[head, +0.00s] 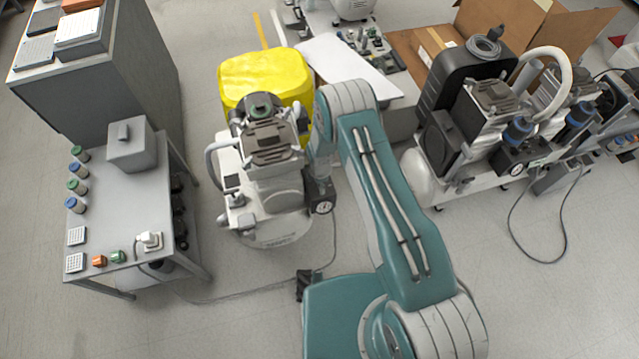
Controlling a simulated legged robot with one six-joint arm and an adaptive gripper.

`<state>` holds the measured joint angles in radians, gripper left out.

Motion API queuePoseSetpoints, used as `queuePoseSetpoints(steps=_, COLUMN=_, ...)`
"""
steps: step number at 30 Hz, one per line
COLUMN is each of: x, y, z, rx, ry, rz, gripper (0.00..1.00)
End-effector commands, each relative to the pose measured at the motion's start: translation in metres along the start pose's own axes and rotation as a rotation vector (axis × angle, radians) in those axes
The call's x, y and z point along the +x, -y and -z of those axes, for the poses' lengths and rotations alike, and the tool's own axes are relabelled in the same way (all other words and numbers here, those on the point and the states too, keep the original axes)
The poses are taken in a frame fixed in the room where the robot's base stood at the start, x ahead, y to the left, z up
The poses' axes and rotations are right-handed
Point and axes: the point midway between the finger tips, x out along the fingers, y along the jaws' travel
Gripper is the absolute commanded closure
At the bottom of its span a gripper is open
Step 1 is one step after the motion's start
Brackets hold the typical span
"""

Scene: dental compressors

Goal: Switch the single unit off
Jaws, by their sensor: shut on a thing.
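The single unit (272,143) is a compressor with a grey motor head on a round white tank, standing on the floor left of my arm. Its dark switch box (318,187) with a round gauge (323,207) is on its right side. My gripper (319,172) points down at the top of this box, partly hidden by my own arm. It appears shut on the knob on top of the box. The knob itself is hidden, so its position cannot be seen.
A yellow bin (262,80) stands right behind the unit. A grey side table (125,205) with a plug and small jars is at the left. A larger twin compressor (490,110) stands at the right. A cable crosses the floor in front.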

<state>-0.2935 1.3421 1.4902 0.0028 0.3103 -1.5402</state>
Motion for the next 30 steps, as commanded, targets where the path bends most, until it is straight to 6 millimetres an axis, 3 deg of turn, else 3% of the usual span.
queuePoseSetpoints(steps=17, x=0.0003, y=-0.0005, z=-0.0021, rx=-0.035, ry=0.0, rz=-0.003, gripper=0.88)
queuePoseSetpoints(steps=18, x=0.0002, y=-0.0006, z=-0.0021, rx=-0.035, ry=0.0, rz=-0.003, gripper=0.31)
queuePoseSetpoints(steps=20, x=0.0001, y=-0.0006, z=-0.0021, rx=-0.034, ry=0.0, rz=-0.003, gripper=0.06)
queuePoseSetpoints(steps=30, x=-0.0005, y=-0.0004, z=-0.0003, rx=-0.035, ry=0.001, rz=-0.002, gripper=0.06)
